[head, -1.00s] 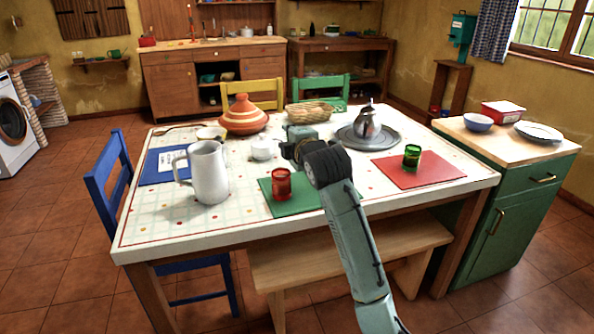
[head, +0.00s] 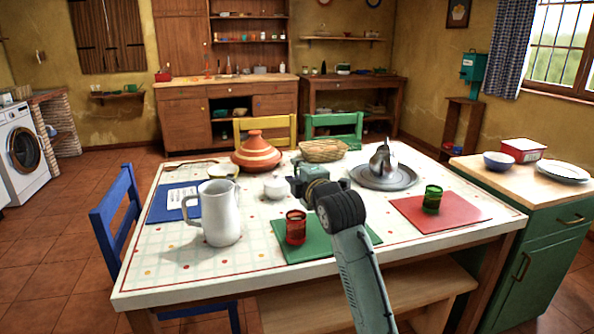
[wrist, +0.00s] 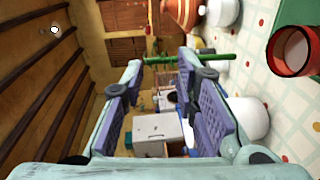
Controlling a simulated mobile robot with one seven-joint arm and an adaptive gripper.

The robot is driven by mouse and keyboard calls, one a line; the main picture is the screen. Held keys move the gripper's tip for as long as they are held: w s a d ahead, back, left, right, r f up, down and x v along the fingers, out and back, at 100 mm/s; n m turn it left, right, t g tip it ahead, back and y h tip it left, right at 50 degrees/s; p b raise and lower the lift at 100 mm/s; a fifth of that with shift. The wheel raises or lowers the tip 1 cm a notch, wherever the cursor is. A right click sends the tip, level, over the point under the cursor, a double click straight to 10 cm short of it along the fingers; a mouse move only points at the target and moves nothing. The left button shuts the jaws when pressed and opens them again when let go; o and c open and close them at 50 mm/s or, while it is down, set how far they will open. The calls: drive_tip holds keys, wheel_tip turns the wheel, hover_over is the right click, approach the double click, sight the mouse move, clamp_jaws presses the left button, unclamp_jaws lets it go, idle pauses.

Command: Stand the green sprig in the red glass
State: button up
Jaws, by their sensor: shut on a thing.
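The red glass (head: 296,228) stands upright on the green mat (head: 330,238) near the front of the table. In the wrist view the red glass (wrist: 290,52) shows at the upper right, its round mouth visible. My gripper (head: 308,182) is above the table, just behind the glass in the head view. In the wrist view my gripper (wrist: 160,66) is shut on the green sprig (wrist: 216,57), whose thin green stem lies across the fingertips, apart from the glass. The sprig cannot be made out in the head view; my gripper and wrist hide that area.
A white pitcher (head: 221,222) stands left of the glass, and a white cup (head: 277,188) behind it. A green glass (head: 432,199) stands on the red mat (head: 462,212) to the right. A tagine (head: 256,152), a basket (head: 324,150) and a teapot on a tray (head: 383,183) are farther back.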

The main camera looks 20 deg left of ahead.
wheel_tip(320, 180, down, 8)
drive_tip(key=b, duration=0.5)
drive_tip(key=shift+f+b, duration=0.2)
drive_tip(key=shift+b, duration=0.2)
drive_tip(key=o, duration=0.9)
drive_tip(key=shift+o, duration=0.4)
drive_tip(key=o, duration=0.4)
drive_tip(key=shift+r+p, duration=2.25)
drive_tip(key=shift+r, duration=1.3)
